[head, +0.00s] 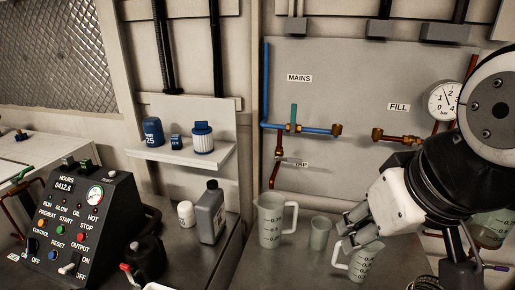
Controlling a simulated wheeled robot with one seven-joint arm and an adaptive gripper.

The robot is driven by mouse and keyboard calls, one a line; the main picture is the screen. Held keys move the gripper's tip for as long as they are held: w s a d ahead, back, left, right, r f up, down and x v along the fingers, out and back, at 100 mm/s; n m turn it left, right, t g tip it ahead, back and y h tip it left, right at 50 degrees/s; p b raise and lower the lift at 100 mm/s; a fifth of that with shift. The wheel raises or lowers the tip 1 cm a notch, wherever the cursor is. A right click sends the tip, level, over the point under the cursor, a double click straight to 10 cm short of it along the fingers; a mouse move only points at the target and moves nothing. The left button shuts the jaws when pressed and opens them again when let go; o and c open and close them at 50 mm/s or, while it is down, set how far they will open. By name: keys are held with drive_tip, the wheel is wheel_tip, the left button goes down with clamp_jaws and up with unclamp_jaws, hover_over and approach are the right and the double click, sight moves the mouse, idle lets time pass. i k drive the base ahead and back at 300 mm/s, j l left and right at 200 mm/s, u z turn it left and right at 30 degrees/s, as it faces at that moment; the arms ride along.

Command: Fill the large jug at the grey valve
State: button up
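A large translucent measuring jug (270,220) with graduation marks stands upright on the dark counter, below the pipe panel. A smaller jug (362,263) with a handle at its left is at the counter's front, partly covered by my gripper. My gripper (343,236) reaches in from the right, just above this smaller jug and right of the large one. Its fingers look apart; whether they touch the smaller jug is unclear. A valve with a teal lever (293,114) is on the blue pipe.
A small beaker (320,233) stands between the two jugs. A grey bottle (211,212) and a white pot (186,214) stand left. A control box (82,228) fills the left front. A pressure gauge (444,101) is at right. Another container (490,228) shows behind my arm.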

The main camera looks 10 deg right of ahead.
sight(277, 159)
drive_tip(key=k+z, duration=0.15)
drive_tip(key=z, duration=0.25)
drive_tip(key=k+z, duration=0.2)
drive_tip(key=z, duration=0.2)
drive_tip(key=k+l+z, duration=0.1)
drive_tip(key=z, duration=0.3)
drive_tip(key=k, duration=0.05)
